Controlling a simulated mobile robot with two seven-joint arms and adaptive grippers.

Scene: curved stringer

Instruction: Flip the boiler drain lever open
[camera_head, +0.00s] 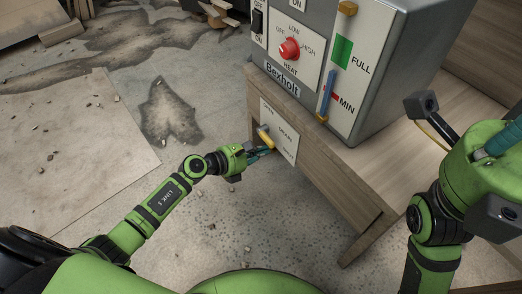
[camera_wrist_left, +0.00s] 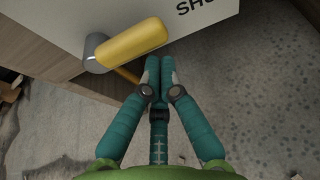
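The drain lever (camera_head: 265,137) has a yellow handle and a grey pivot, and sits on a white drain plate (camera_head: 284,143) on the side of the wooden stand. In the left wrist view the yellow handle (camera_wrist_left: 133,44) lies at the top, slanting up to the right from its grey pivot. My left gripper (camera_head: 268,150) is just below the handle. In the wrist view its teal fingers (camera_wrist_left: 160,65) are together, with nothing seen between them; whether they touch the lever I cannot tell. My right gripper is at the right edge, partly cut off, its fingers not clearly seen.
The grey Bexholt boiler (camera_head: 375,60) stands on the wooden stand (camera_head: 350,180), with a red heat knob (camera_head: 289,50) and a level gauge on its front. Concrete floor with small debris (camera_head: 240,215) is open below and left. Wood scraps lie at the upper left.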

